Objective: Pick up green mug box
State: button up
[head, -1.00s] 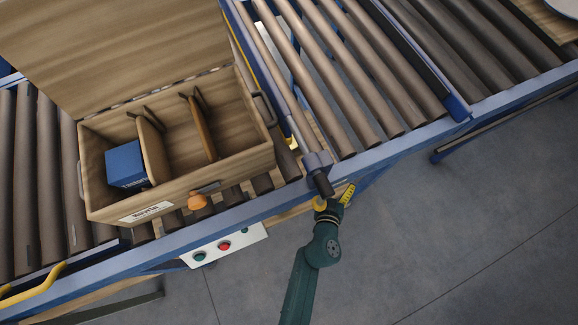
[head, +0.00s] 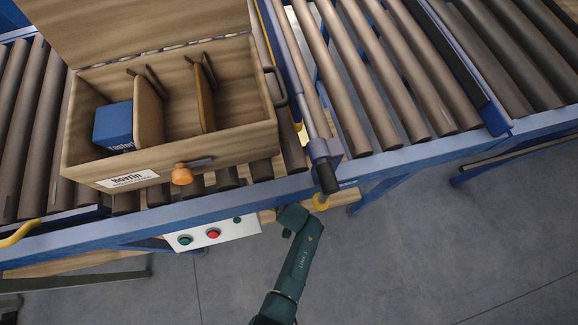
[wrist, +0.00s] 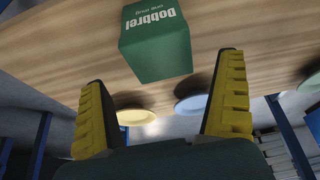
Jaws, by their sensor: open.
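The green mug box (wrist: 158,45) shows at the top of the wrist view, with white lettering reading "Dobbrel". It rests on a wooden surface (wrist: 60,45). My gripper (wrist: 165,95) is open, its two yellow ribbed fingers spread wide. The box lies beyond the fingertips, roughly between their lines, and is not held. The top of the box is cut off by the picture edge. In the head view, my arm reaches to below the conveyor's front edge; the green box is not visible there.
A yellow plate (wrist: 135,116) and a blue plate (wrist: 190,108) sit near the wooden surface's edge. In the head view, an open wooden crate (head: 230,142) with dividers and a blue box (head: 113,126) stands on the roller conveyor (head: 350,85). A button panel (head: 213,234) hangs in front.

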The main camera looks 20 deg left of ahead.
jog(key=shift+f+b, duration=0.4)
jog(key=shift+f, duration=0.25)
jog(key=b+x, duration=0.6)
jog(key=shift+w+a+f, duration=0.15)
jog(key=shift+f, duration=0.1)
jog(key=shift+r, duration=0.15)
jog(key=c, duration=1.1)
jog(key=shift+w, duration=0.1)
jog(key=shift+c, duration=0.3)
